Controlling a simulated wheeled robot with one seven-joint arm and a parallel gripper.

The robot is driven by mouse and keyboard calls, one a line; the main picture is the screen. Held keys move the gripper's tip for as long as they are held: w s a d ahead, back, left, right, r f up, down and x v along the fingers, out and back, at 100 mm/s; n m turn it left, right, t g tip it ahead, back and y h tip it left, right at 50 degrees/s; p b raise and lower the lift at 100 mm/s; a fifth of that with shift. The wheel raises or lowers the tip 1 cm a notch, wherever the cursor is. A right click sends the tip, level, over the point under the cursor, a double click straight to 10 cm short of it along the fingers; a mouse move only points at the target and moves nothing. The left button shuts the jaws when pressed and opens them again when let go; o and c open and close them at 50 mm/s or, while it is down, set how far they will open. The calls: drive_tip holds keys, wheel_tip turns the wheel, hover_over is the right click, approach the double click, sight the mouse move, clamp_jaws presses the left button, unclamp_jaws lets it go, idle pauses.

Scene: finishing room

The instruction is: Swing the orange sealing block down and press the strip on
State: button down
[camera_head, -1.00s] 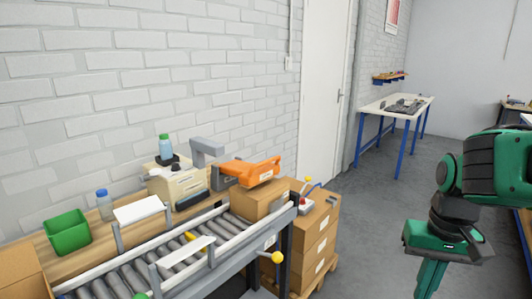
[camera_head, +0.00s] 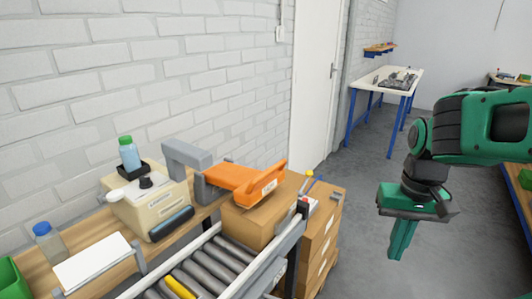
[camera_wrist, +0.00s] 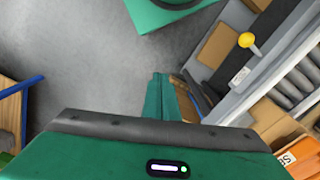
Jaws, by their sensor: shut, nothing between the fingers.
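The orange sealing block (camera_head: 246,180) sits on the end of a grey arm (camera_head: 187,157) above a cardboard box (camera_head: 262,222) on the roller conveyor. The block is slightly tilted, and I cannot tell whether it touches the box. No strip can be made out on the box. A corner of the block also shows in the wrist view (camera_wrist: 300,158) at the lower right. My gripper (camera_head: 397,256) points down over open floor, to the right of the box and apart from it. Its fingers are together and empty; they also show in the wrist view (camera_wrist: 160,95).
A beige machine (camera_head: 150,200) with a green-capped bottle (camera_head: 129,155) stands left of the block. The conveyor rollers (camera_head: 215,268) run toward the front. Stacked cartons (camera_head: 322,230) stand behind the conveyor's end. A yellow knob (camera_wrist: 246,40) sticks out from the conveyor side. Floor around my gripper is clear.

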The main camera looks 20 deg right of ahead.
drive_tip(key=shift+w, duration=0.15)
wheel_tip(320, 180, up, 21)
drive_tip(key=n, duration=3.2)
hover_over(272, 169)
drive_tip(key=shift+t+y, duration=0.3)
drive_tip(key=shift+y, duration=0.1)
wheel_tip(272, 169, down, 12)
drive_tip(key=shift+w, duration=0.1)
